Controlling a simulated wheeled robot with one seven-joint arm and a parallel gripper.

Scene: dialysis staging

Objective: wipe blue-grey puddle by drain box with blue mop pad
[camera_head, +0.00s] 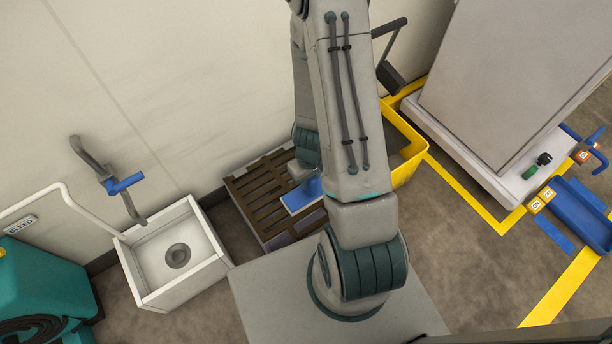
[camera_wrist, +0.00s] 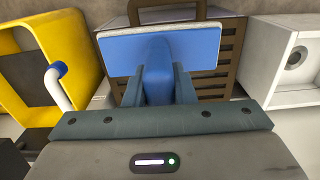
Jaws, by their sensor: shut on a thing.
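My gripper (camera_wrist: 157,92) is shut on the blue handle block of the blue mop pad (camera_wrist: 195,48) in the wrist view. The pad is a flat rectangle with a pale edge, held out ahead of the fingers. In the head view the blue mop pad (camera_head: 301,196) shows over the brown slatted pallet (camera_head: 262,205), left of my arm. My arm hides most of the gripper there. The white drain box (camera_head: 160,272) with its round drain stands left of the pallet. I see no blue-grey puddle in either view; the floor behind my arm and base is hidden.
A yellow bin (camera_head: 413,165) stands right of the pallet. A teal machine (camera_head: 42,285) marked BLEED is at far left, with a white pipe to the drain box. A grey cabinet (camera_head: 520,70) and blue tray (camera_head: 578,220) are at right. Brown floor (camera_head: 455,260) is open at lower right.

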